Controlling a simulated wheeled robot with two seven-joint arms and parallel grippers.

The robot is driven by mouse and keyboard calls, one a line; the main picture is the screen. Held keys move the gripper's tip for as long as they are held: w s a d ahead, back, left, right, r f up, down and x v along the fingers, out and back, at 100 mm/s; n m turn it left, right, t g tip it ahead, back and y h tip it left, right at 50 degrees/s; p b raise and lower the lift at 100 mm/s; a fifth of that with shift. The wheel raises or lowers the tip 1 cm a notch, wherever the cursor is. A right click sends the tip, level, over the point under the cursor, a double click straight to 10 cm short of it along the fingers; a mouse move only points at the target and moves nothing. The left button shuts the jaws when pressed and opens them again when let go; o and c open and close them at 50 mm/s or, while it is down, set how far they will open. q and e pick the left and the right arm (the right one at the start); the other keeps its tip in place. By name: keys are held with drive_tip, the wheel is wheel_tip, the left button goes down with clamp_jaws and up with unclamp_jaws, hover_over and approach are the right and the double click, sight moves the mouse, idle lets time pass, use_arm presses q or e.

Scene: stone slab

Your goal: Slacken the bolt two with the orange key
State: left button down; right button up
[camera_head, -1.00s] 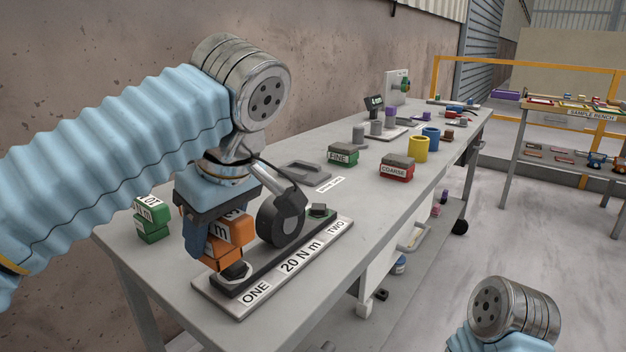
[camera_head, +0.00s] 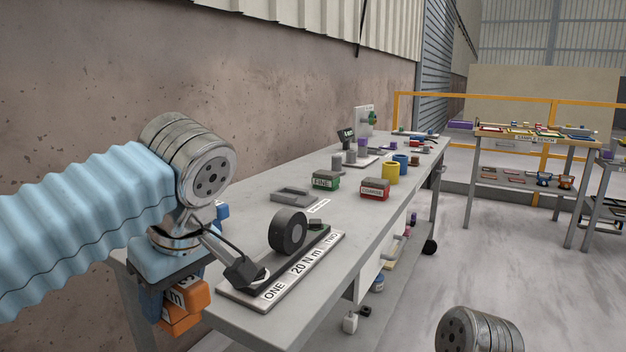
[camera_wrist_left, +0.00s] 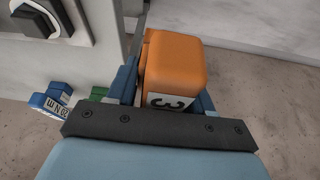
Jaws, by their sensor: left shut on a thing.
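My left gripper (camera_head: 178,298) is shut on the orange key (camera_head: 185,306), a blocky tool with a white label. In the left wrist view the key (camera_wrist_left: 175,62) sits between the blue fingers (camera_wrist_left: 165,92), with a "3" on its label. The gripper is left of the grey bolt plate (camera_head: 240,297), apart from it, by the table's near-left end. The plate reads ONE, 20 N m, TWO. Bolt two (camera_head: 316,225) is a dark bolt at the far TWO end. A bolt at the ONE end is partly hidden by my arm. My right gripper is out of view.
A dark round wheel-like part (camera_head: 288,231) stands upright at the plate. A grey tray (camera_head: 294,195), the green FINE block (camera_head: 325,180) and red COARSE block (camera_head: 374,189) lie beyond. A blue block (camera_wrist_left: 50,102) labelled 20 N m and a green block (camera_wrist_left: 97,93) show beside the gripper.

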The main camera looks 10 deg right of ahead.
use_arm(q)
drive_tip(key=w+a+f+m+h, duration=0.1)
drive_tip(key=w+a+f+m, duration=0.1)
drive_tip(key=f, duration=1)
drive_tip(key=w+a+f+m+t+h, duration=0.1)
drive_tip(key=w+a+f+m, duration=0.2)
drive_tip(key=f, duration=1)
drive_tip(key=w+a+f+m+h, duration=0.1)
drive_tip(key=w+a+f+m, duration=0.2)
drive_tip(key=f, duration=0.9)
drive_tip(key=shift+w+f+m, duration=0.15)
drive_tip(key=shift+f+m, duration=0.25)
drive_tip(key=shift+m, duration=0.5)
